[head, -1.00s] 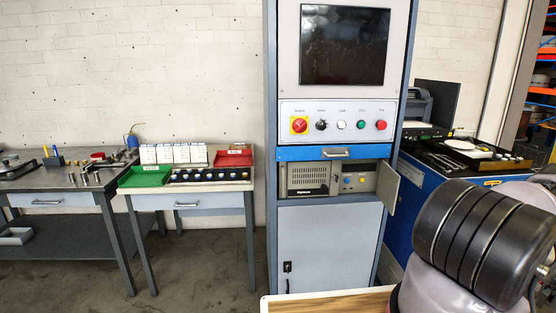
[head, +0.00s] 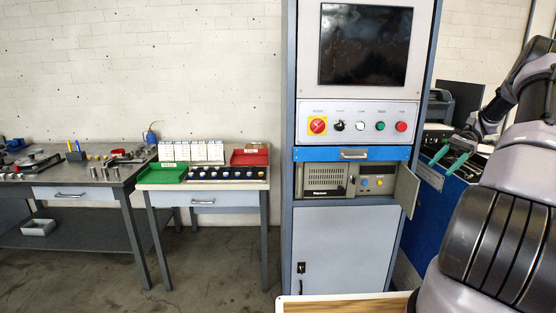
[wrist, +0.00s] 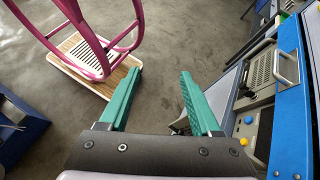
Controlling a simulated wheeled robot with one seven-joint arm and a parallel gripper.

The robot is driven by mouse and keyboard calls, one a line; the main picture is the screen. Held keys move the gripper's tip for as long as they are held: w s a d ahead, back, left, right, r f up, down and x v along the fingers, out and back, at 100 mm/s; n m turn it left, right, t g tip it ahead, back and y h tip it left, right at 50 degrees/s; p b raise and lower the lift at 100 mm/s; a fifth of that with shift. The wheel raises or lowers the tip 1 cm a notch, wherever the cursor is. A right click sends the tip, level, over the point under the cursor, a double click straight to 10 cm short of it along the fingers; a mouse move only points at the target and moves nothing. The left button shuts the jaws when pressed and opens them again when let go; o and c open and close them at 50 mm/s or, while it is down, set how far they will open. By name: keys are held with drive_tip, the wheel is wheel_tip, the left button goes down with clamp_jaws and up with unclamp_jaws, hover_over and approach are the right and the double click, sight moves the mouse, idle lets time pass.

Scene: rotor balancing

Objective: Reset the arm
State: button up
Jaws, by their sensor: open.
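My gripper (head: 444,160) shows in the head view at the right, in front of the blue cabinet, with its two green fingers apart. In the wrist view the fingers of my gripper (wrist: 161,73) are spread wide, with only grey floor between them. Nothing is held. My arm is bent and fills the right side of the head view.
The tall grey control cabinet (head: 340,245) stands mid-picture, its small door (head: 405,190) open. In the wrist view its blue drawer front (wrist: 290,105) is close to the right finger. A parts table (head: 204,199) and a workbench (head: 85,192) stand left. Floor between is clear.

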drive_tip(key=s+a+r+n+t+h, duration=0.2)
drive_tip(key=s+a+r+n+h, duration=0.15)
drive_tip(key=a+r, duration=0.6)
drive_tip(key=s+a+r+n+t+h, duration=0.15)
drive_tip(key=s+a+r+h, duration=0.25)
drive_tip(key=a+r, duration=0.55)
drive_tip(key=s+a+r+n+t, duration=0.1)
drive_tip(key=s+a+t, duration=0.3)
drive_tip(key=s, duration=0.4)
drive_tip(key=s+a+r+n+t, duration=0.1)
drive_tip(key=s+a+t, duration=0.3)
drive_tip(key=s, duration=0.5)
drive_tip(key=shift+a+r+n+h, duration=0.45)
drive_tip(key=shift+a+r, duration=0.4)
drive_tip(key=shift+a, duration=0.3)
drive_tip(key=shift+w, duration=0.1)
